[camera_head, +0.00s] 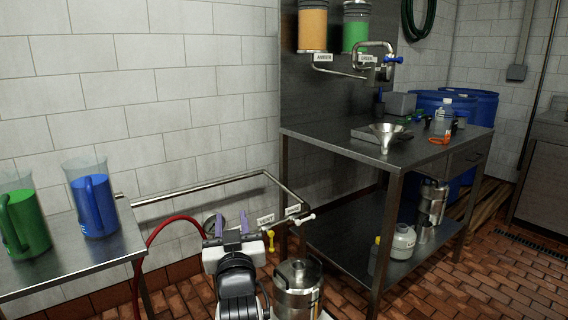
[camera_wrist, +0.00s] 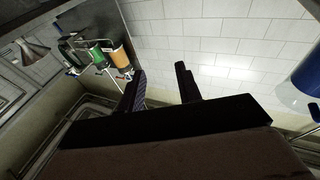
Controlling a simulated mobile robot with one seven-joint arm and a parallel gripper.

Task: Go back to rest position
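My gripper (camera_head: 232,220) is low in the middle of the head view, its two purple-tipped fingers apart with nothing between them. In the wrist view my gripper (camera_wrist: 160,82) also shows two dark, spread fingers, empty. Just beyond it in the head view are the pipe labelled vent (camera_head: 265,219) and a yellow valve handle (camera_head: 270,240). I cannot tell from the picture how near the fingers are to the pipe.
A side table (camera_head: 75,255) at left holds a green jug (camera_head: 24,222) and a blue jug (camera_head: 95,205). A steel bench (camera_head: 345,133) with a funnel (camera_head: 387,135) stands at right. A steel canister (camera_head: 297,285) stands on the floor by my arm. A red hose (camera_head: 150,245) hangs behind.

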